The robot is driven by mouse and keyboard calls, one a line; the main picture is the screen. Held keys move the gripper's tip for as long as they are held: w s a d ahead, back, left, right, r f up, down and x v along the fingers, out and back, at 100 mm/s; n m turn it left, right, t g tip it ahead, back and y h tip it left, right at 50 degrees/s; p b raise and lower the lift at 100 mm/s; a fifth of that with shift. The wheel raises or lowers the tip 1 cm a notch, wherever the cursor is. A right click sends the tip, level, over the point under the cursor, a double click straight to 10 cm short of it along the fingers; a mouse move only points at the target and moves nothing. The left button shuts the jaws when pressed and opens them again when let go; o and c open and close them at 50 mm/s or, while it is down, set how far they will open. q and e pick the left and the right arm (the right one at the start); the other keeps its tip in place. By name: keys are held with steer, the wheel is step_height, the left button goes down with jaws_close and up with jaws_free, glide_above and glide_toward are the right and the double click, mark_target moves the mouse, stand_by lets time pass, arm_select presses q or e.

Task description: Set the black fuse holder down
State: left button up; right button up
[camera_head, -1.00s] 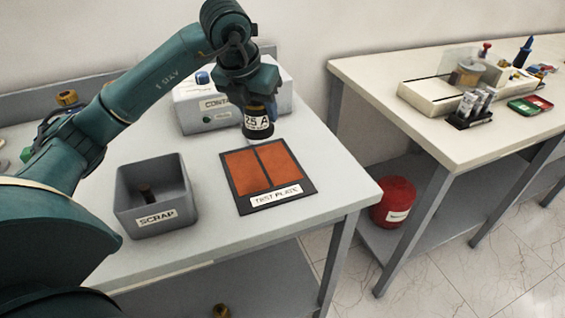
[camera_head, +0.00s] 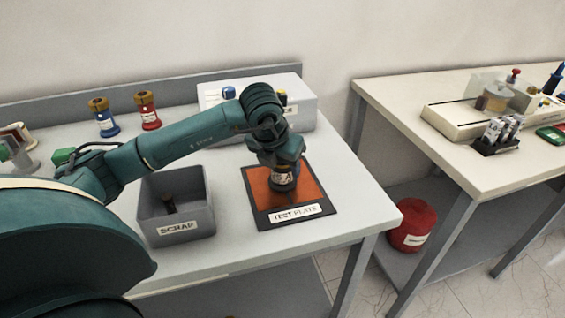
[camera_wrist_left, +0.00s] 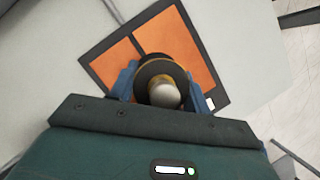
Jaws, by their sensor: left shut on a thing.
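My left gripper (camera_head: 284,162) points down over the orange test plate (camera_head: 258,213) and is shut on the black fuse holder (camera_head: 283,185), which carries a white label band. The holder is upright over the middle of the plate; I cannot tell whether its base touches the plate. In the left wrist view the fingers (camera_wrist_left: 162,87) stand on both sides of the holder's round black top (camera_wrist_left: 157,68), which has a pale metal end. The two orange panels (camera_wrist_left: 165,40) of the plate show behind it. My right gripper is in neither view.
The grey scrap bin (camera_head: 177,226) stands left of the plate with a dark piece inside. A white box (camera_head: 305,103) stands behind. Blue (camera_head: 104,120) and red (camera_head: 148,112) holders are at the back left. Bare table surrounds the plate's front and right.

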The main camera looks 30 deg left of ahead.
arm_select(q)
steer(key=shift+f+b, duration=0.25)
steer(key=shift+b, duration=0.05)
steer(key=o, duration=1.1)
steer(key=shift+r, duration=0.1)
steer(key=shift+r+p, duration=0.25)
steer(key=shift+p, duration=0.15)
steer(key=shift+s+r, duration=0.15)
steer(key=shift+r, duration=0.2)
steer(key=v, duration=1.1)
steer(key=shift+r+b, duration=0.1)
steer(key=shift+b, duration=0.2)
